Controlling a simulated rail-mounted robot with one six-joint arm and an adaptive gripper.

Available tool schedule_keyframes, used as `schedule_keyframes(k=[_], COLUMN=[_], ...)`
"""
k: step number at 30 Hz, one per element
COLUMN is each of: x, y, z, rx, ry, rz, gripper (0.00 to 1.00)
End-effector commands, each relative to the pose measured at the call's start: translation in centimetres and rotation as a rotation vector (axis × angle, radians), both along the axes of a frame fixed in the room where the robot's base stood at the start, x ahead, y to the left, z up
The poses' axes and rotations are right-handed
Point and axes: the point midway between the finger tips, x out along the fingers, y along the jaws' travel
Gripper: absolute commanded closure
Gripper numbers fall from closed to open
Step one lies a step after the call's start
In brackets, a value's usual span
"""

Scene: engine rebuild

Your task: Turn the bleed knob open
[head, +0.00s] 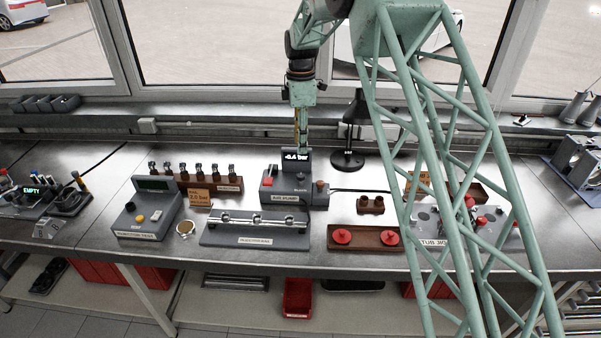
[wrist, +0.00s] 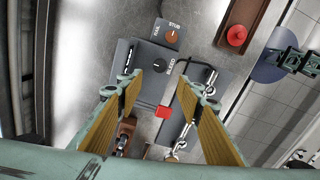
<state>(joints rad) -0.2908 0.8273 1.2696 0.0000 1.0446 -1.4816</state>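The grey air pump (head: 285,196) stands mid-bench in the head view, its lit display (head: 297,156) reading about -0.4 bar. In the wrist view the small dark bleed knob (wrist: 156,65) sits on the pump's grey top beside the BLEED label, with a pale line on it. My gripper (wrist: 163,84) is open and empty above the pump, fingers apart; the knob lies just beyond the gap between the fingertips.
A red button (wrist: 163,111) and an orange-brown selector knob (wrist: 172,37) marked RAIL and STUB are close to the bleed knob. The injector rail (head: 255,228) lies in front of the pump. A brown tray (head: 364,243) with red caps is to the right. A black lamp (head: 347,158) stands behind.

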Motion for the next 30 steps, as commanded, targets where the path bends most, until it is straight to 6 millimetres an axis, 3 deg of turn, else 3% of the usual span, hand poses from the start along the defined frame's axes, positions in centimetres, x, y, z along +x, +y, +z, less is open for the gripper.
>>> schedule_keyframes(k=[11, 30], x=[-0.1, -0.1], y=[0.0, 0.0], z=[-2.4, -10.6], rx=[-0.001, 0.000], ry=[0.003, 0.002], rz=[0.000, -0.001], gripper=[0.66, 0.66])
